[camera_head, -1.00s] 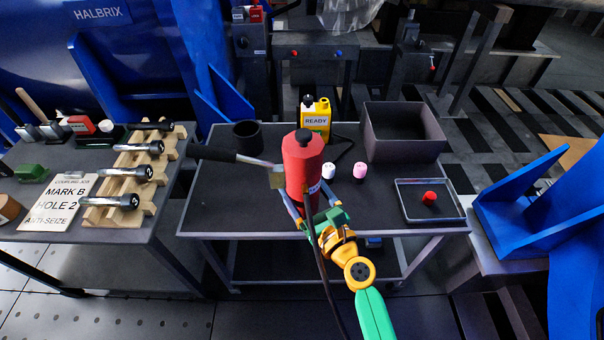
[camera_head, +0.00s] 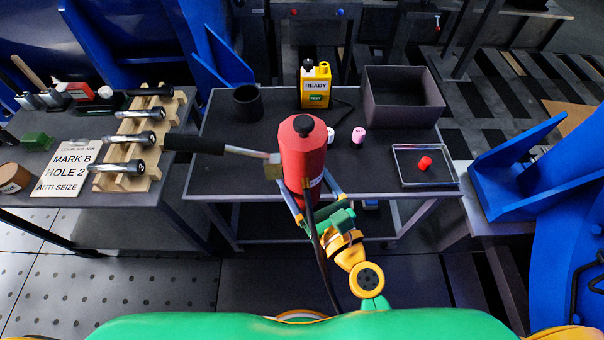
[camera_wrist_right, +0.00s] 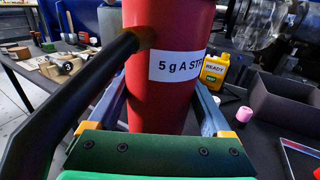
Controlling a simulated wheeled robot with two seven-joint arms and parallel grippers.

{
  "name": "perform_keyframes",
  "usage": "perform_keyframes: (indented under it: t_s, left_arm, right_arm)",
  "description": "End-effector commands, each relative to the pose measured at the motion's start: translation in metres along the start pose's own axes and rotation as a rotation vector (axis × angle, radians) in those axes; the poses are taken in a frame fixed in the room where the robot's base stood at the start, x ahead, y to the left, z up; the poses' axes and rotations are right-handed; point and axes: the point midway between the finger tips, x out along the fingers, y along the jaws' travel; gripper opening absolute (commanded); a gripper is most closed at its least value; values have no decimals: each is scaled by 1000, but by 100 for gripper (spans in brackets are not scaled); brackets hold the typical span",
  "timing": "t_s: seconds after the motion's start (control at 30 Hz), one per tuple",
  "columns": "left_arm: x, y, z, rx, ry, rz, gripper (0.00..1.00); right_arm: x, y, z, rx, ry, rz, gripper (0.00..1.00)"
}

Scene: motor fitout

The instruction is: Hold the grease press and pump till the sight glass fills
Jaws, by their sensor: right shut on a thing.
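The grease press is a red upright cylinder (camera_head: 303,160) with a black cap, in the middle of the head view. Its black-gripped lever (camera_head: 195,145) sticks out to the left, joined by a metal rod and a brass-coloured block. My right gripper (camera_head: 312,190) is shut around the press body from the near side. In the right wrist view the red body (camera_wrist_right: 165,100) stands between both fingers, with a white label reading "5 g A ST". A dark hose (camera_head: 322,250) hangs down in front of my gripper. I cannot make out a sight glass. My left gripper is not in view.
The dark table (camera_head: 235,180) holds a black cup (camera_head: 248,103), a yellow READY unit (camera_head: 315,86), a grey bin (camera_head: 402,98), white and pink caps, and a tray (camera_head: 405,178) with a red knob (camera_head: 425,163). A wooden rack (camera_head: 128,180) with several dark-handled tools stands left.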

Motion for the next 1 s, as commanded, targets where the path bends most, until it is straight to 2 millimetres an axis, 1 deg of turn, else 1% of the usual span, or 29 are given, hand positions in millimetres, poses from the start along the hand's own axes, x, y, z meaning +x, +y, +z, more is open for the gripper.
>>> perform_keyframes:
  t_s: [0.03, 0.4, 1.0]
  left_arm:
    - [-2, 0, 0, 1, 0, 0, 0]
    - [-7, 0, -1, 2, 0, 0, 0]
    - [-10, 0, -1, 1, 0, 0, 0]
  right_arm:
    - [3, -2, 4, 1, -7, -2, 0]
    - [22, -12, 4, 1, -7, -2, 0]
    - [52, -27, 3, 2, -7, -1, 0]
